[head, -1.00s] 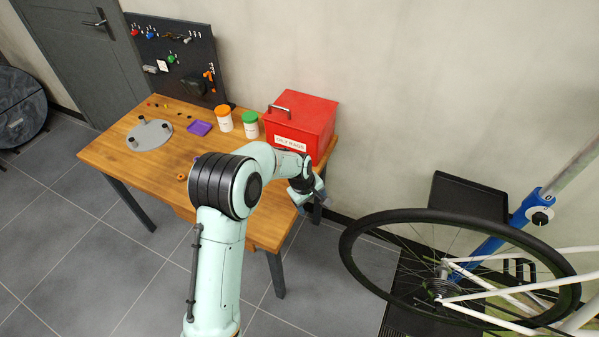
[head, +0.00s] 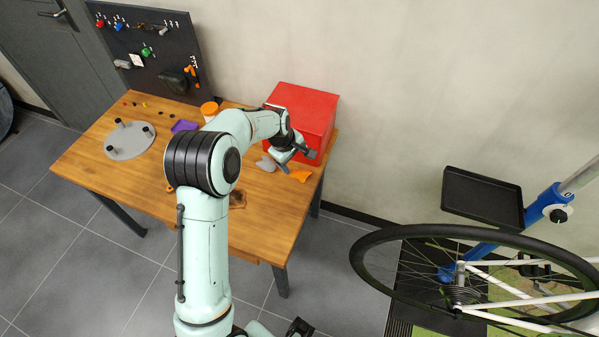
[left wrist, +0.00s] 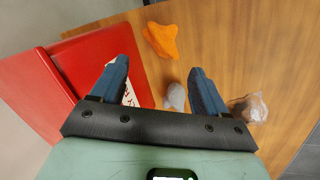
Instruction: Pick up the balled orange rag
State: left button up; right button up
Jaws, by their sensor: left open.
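The orange rag (head: 300,174) lies crumpled on the tabletop near its right end, in front of the red box. It also shows in the left wrist view (left wrist: 162,39), beyond the fingertips. My left gripper (head: 298,161) is open and empty above the table, beside the red box. In the left wrist view the left gripper (left wrist: 159,64) has its two blue fingers wide apart, with the rag ahead of the gap and not between them. A dark part at the bottom edge of the head view may be my right gripper (head: 298,327); its jaws cannot be made out.
The red box (head: 305,105) stands close by the left gripper. A grey rag (head: 266,163) and a brown rag (head: 238,200) lie near the orange one. The wooden table (head: 90,170) also holds a grey round plate (head: 128,142) and an orange-lidded jar (head: 209,109).

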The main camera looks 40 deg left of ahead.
aim_at(299, 171)
pick_arm(q)
jog(key=x, duration=1)
jog(key=shift+s+f, duration=0.1)
jog(key=shift+f, duration=0.1)
jog(key=c, duration=0.8)
jog(key=shift+r, duration=0.1)
notch_tip(299, 171, up, 20)
jog(key=shift+f+p, duration=0.1)
jog(key=shift+p, duration=0.7)
jog(key=shift+o, duration=0.4)
